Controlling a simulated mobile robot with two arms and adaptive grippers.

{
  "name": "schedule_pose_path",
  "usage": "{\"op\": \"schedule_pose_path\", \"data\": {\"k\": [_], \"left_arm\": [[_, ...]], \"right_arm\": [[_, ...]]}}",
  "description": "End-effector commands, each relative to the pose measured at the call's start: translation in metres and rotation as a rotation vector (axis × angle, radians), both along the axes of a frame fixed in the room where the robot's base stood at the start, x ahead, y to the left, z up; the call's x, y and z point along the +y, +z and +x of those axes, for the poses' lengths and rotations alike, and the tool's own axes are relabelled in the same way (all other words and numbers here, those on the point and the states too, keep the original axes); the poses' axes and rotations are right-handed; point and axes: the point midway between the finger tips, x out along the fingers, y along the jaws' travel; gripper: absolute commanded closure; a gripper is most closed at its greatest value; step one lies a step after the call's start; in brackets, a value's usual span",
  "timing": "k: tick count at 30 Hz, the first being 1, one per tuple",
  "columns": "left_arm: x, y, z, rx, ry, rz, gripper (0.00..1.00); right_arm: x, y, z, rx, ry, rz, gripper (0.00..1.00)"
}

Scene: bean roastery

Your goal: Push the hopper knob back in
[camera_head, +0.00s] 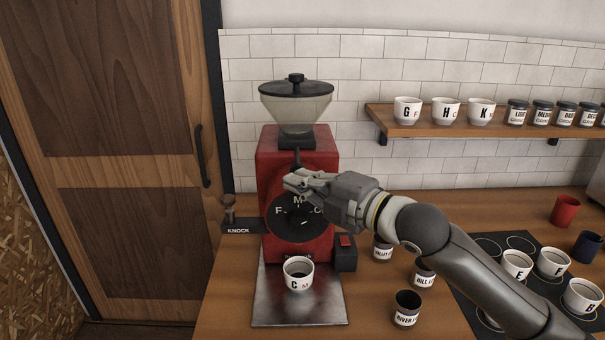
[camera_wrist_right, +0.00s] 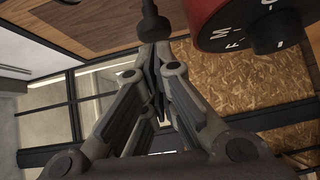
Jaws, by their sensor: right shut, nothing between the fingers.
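The red grinder (camera_head: 265,165) stands on the counter with a clear, black-lidded hopper (camera_head: 297,105) on top. The black hopper knob (camera_head: 297,157) sticks out on its stem just under the hopper; in the right wrist view its round end (camera_wrist_right: 155,28) shows at the top, just beyond my fingertips. My right gripper (camera_head: 288,183) is shut and empty, in front of the grinder, close below the knob in the head view. It also shows in the right wrist view (camera_wrist_right: 157,58). I cannot tell whether fingertips and knob touch. My left gripper is not in view.
The black grind dial (camera_head: 292,222) is just below my right gripper, partly hidden. Cup C (camera_head: 298,275) stands on the metal tray (camera_head: 272,310). Labelled tins (camera_head: 407,308) stand to its right. A wall shelf (camera_head: 430,128) holds cups and jars.

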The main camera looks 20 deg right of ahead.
Motion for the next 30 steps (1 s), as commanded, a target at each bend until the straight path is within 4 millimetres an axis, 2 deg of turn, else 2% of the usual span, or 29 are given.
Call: {"op": "schedule_pose_path", "data": {"k": [14,24,30], "left_arm": [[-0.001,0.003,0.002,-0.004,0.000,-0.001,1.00],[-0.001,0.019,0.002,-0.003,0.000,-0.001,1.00],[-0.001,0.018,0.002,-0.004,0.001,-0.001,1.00]], "right_arm": [[-0.002,0.000,0.006,0.001,0.000,0.001,1.00],[-0.012,0.002,0.041,0.001,0.000,0.001,1.00],[-0.014,-0.001,0.045,0.001,-0.001,0.001,1.00]]}}
